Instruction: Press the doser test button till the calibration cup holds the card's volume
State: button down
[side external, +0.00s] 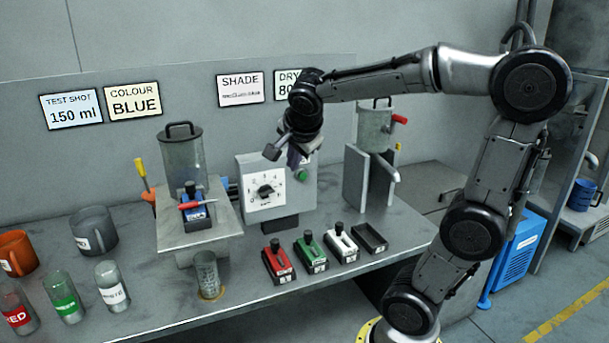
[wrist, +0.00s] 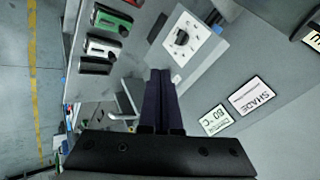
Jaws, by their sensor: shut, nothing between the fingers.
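The test shot card (side external: 70,109) reads 150 ml. The clear calibration cup (side external: 207,272) stands upright below the doser (side external: 192,214); its fill level is too small to read. A grey control box (side external: 246,170) carries a white dial (side external: 265,192) and a green round button (side external: 302,175). The dial also shows in the wrist view (wrist: 184,38). My gripper (side external: 292,158) is shut and empty, its dark fingers (wrist: 160,72) together in front of the box's upper right part, close to the button. I cannot tell whether they touch it.
The blue-labelled magazine (side external: 197,212) sits in the doser. Red (side external: 278,262), green (side external: 311,252) and white (side external: 341,244) magazines and an empty tray (side external: 370,238) stand at the bench front. A metal dryer (side external: 374,130) stands right of the box. Several jars are at left.

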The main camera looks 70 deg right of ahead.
aim_at(305, 174)
jog(key=w+d+f+m+g, duration=0.1)
jog(key=d+f, duration=0.1)
jog(key=d, duration=0.3)
jog(key=d+f+m+g+h, duration=0.1)
jog(key=d+f+m+g, duration=0.1)
jog(key=d, duration=0.4)
jog(key=shift+w+d+f+m, duration=0.2)
jog(key=shift+w+f+m, duration=0.15)
jog(key=shift+f, duration=0.3)
jog(key=shift+f, duration=0.1)
jog(key=x, duration=0.3)
jog(key=w+x, duration=0.1)
jog(key=x, duration=0.3)
jog(key=d+r+x, duration=0.1)
jog(key=x, duration=0.3)
jog(key=shift+w+d+f, duration=0.1)
jog(key=shift+w+d, duration=0.1)
jog(key=shift+w, duration=0.05)
jog(key=shift+w+d, duration=0.4)
jog(key=shift+w, duration=0.05)
